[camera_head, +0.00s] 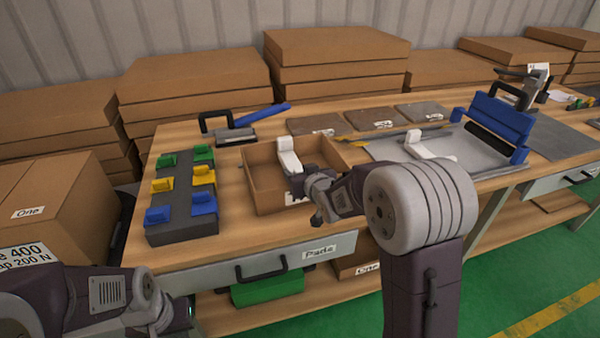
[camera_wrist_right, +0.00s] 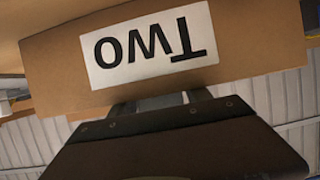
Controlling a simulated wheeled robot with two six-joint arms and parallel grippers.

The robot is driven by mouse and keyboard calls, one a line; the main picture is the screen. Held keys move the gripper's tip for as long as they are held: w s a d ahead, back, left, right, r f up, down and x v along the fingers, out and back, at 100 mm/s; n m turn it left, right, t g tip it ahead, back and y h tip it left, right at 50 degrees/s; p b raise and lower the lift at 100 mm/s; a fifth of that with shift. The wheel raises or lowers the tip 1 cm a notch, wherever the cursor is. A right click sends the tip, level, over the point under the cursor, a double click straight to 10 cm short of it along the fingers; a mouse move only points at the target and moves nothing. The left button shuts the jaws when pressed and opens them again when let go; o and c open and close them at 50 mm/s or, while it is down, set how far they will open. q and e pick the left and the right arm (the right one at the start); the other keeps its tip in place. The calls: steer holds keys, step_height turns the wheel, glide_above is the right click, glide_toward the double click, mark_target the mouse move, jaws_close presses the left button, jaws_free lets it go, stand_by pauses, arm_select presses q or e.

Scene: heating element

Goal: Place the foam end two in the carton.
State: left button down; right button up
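The open brown carton (camera_head: 262,190) stands on the table. Which one is end two is not readable. My right gripper (camera_head: 318,188) is at the carton's front wall, close to the first piece. In the right wrist view, its two fingers (camera_wrist_right: 162,103) are apart behind the wall labelled "Two" (camera_wrist_right: 150,45), with something grey between them; a hold is unclear. My left gripper (camera_head: 185,308) is low at the left, fingers unclear.
A dark block with green, yellow and blue parts (camera_head: 180,228) is left of the carton. A blue-handled tool (camera_head: 235,130) lies behind it. A blue-framed roller device (camera_head: 495,125) is on the right. Flat brown pieces (camera_head: 375,118) lie behind the carton.

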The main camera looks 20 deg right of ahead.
steer(key=shift+s+f, duration=0.15)
steer(key=shift+f, duration=0.15)
steer(key=shift+r+p, duration=0.3)
steer(key=shift+p, duration=0.1)
steer(key=shift+r+p, duration=0.6)
steer(key=a+v, duration=0.1)
steer(key=v, duration=1)
steer(key=shift+s+d+p, duration=0.3)
steer(key=shift+d+p, duration=0.15)
steer(key=shift+d, duration=0.05)
